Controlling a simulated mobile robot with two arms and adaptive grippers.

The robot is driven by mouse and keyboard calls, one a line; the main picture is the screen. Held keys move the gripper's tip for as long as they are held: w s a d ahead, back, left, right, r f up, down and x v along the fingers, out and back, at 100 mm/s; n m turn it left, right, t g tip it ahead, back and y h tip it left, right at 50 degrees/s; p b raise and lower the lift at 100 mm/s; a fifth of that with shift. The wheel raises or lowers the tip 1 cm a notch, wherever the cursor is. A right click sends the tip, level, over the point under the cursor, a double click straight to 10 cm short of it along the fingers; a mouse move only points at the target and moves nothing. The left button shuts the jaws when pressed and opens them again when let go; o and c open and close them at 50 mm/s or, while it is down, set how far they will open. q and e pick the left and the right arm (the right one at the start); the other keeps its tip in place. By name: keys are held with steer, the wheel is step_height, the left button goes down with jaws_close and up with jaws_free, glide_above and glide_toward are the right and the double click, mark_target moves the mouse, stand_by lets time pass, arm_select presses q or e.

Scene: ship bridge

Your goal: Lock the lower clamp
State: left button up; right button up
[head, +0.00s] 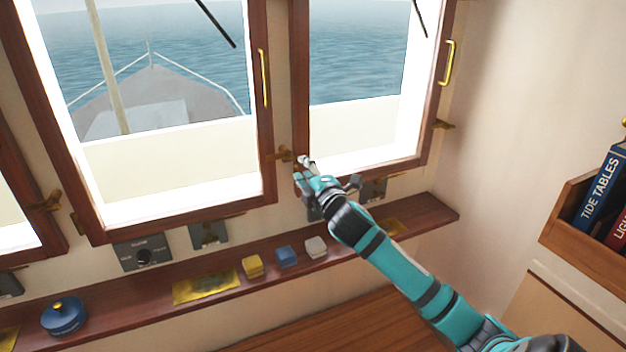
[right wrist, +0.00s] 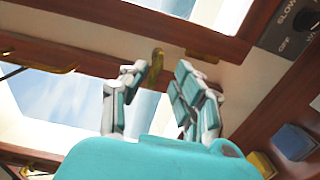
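Small brass clamps sit on the wooden window frames. One clamp (head: 282,155) is on the post between the two larger windows; another clamp (head: 443,124) is on the right side of the right window. I cannot tell for sure which is the lower clamp. My right gripper (head: 307,170) is at the lower left corner of the right window, just right of the post clamp. In the right wrist view its fingers (right wrist: 160,95) are apart, with a brass clamp (right wrist: 156,65) showing beyond the gap. Contact is not visible. My left gripper is not in view.
A wooden ledge (head: 435,211) runs below the windows. It bears a yellow block (head: 252,267), a blue block (head: 287,256), a white block (head: 316,247) and a round blue object (head: 64,316). A switch panel (head: 143,253) is above it. A bookshelf (head: 568,232) stands at right.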

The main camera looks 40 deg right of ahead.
steer(key=v, duration=0.5)
steer(key=shift+s, duration=0.2)
